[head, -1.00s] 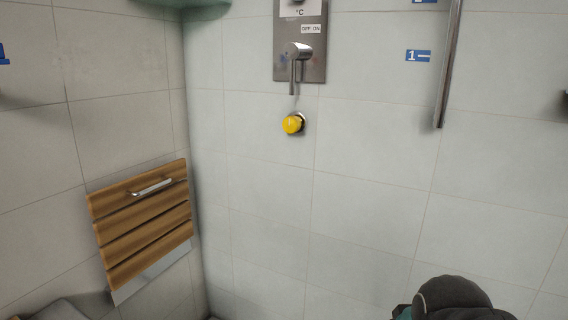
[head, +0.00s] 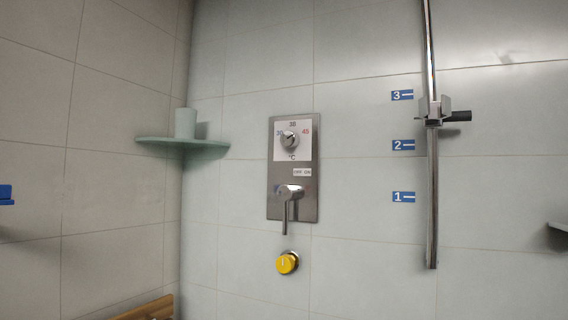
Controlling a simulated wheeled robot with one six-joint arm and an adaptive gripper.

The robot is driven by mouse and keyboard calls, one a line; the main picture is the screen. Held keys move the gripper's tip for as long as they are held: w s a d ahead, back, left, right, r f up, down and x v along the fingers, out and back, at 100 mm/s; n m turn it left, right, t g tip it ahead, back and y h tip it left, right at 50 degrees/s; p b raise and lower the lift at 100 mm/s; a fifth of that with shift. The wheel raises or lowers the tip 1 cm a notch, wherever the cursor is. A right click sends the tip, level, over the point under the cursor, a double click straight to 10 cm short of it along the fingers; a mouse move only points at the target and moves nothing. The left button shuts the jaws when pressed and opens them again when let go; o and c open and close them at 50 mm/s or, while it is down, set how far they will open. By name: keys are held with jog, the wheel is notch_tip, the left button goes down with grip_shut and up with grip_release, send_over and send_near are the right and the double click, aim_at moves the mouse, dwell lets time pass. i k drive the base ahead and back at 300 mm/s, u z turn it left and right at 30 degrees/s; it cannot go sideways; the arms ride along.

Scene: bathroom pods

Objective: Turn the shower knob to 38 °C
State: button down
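The shower knob (head: 289,139) is a small round metal dial on a white scale plate in the upper part of a steel panel (head: 308,205) on the back wall. The scale reads 30 in blue at left, 38 at the top and 45 in red at right, with °C below. The knob's pointer is too small to read surely; it seems to point up and to the right. Below it are an OFF ON label (head: 302,172) and a lever handle (head: 287,205) hanging down. My gripper is not in view.
A yellow round button (head: 287,262) sits below the panel. At right is a vertical metal rail (head: 432,200) with a slider holder (head: 440,112) and blue markers 1, 2 and 3. A corner shelf (head: 185,143) holds a pale cup (head: 185,122). A wooden slatted piece (head: 150,309) shows at bottom left.

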aim_at(290, 140)
jog(key=u, duration=0.05)
jog(key=k, duration=0.35)
jog(key=z, duration=1.2)
jog(key=i, duration=0.6)
jog(key=u, duration=0.95)
jog(key=i, duration=0.5)
jog(key=u, duration=0.6)
